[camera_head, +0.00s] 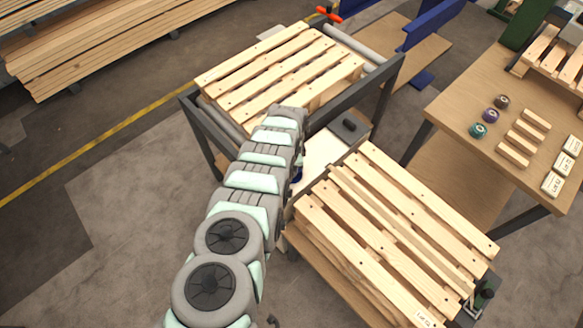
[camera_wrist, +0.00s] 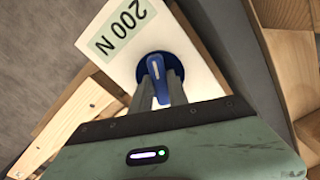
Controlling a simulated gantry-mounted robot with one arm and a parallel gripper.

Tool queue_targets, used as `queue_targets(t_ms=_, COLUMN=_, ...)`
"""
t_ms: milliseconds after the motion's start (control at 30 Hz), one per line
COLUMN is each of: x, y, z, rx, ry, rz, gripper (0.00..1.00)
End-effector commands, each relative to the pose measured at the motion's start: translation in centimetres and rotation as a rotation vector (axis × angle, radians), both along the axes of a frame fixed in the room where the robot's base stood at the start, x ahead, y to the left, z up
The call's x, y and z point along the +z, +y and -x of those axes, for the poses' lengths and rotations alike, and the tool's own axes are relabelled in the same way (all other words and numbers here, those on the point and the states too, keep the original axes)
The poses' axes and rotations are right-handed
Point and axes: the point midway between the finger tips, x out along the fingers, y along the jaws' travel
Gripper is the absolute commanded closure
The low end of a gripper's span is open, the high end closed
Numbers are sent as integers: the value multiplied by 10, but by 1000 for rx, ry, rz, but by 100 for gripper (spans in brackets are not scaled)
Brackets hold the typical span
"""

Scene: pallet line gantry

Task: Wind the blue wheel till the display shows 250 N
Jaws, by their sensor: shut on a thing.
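The blue wheel (camera_wrist: 154,66) is at the centre of the wrist view, set on a pale panel, with a white pointer line on its grip. My gripper (camera_wrist: 161,88) is shut on the wheel's raised grip. The display (camera_wrist: 124,27) is on the same panel and reads 200 N in dark figures on light green. In the head view my arm covers most of the wheel, and only a small blue bit (camera_head: 297,175) shows beside it. The display is hidden there.
A slatted pallet (camera_head: 285,72) lies on the dark frame behind the panel (camera_head: 322,150). Stacked pallets (camera_head: 390,225) stand close at the right. A wooden table (camera_head: 465,100) with tape rolls, small blocks and labelled blocks is further right.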

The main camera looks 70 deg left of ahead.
Motion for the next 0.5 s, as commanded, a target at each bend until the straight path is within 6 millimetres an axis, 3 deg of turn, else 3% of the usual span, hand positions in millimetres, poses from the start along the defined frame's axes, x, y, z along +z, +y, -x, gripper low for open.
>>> queue_targets(t_ms=333, x=-1, y=0, z=0, rx=-2, ry=0, rz=0, gripper=100)
queue_targets(t_ms=367, x=-1, y=0, z=0, rx=-2, ry=0, rz=0, gripper=79)
queue_targets(t_ms=500, x=0, y=0, z=0, rx=-2, ry=0, rz=0, gripper=68)
